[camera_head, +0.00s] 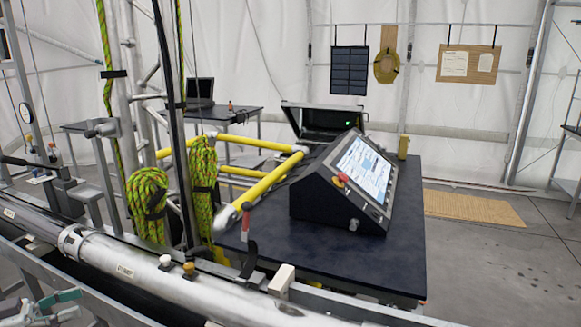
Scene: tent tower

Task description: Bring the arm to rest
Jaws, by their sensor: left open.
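My left gripper (76,303) shows small at the lower left corner of the head view, with its fingers apart and nothing seen between them. It is in front of a long silver tube (130,272) that runs across the lower left. My left arm is mostly outside the picture. My right gripper and right arm do not show.
A dark table (330,262) bears a sloped console (340,190) with a lit screen and an open case (325,120). Yellow rails (262,180) and coiled green ropes (148,205) stand left of it. Bare floor (490,270) lies right.

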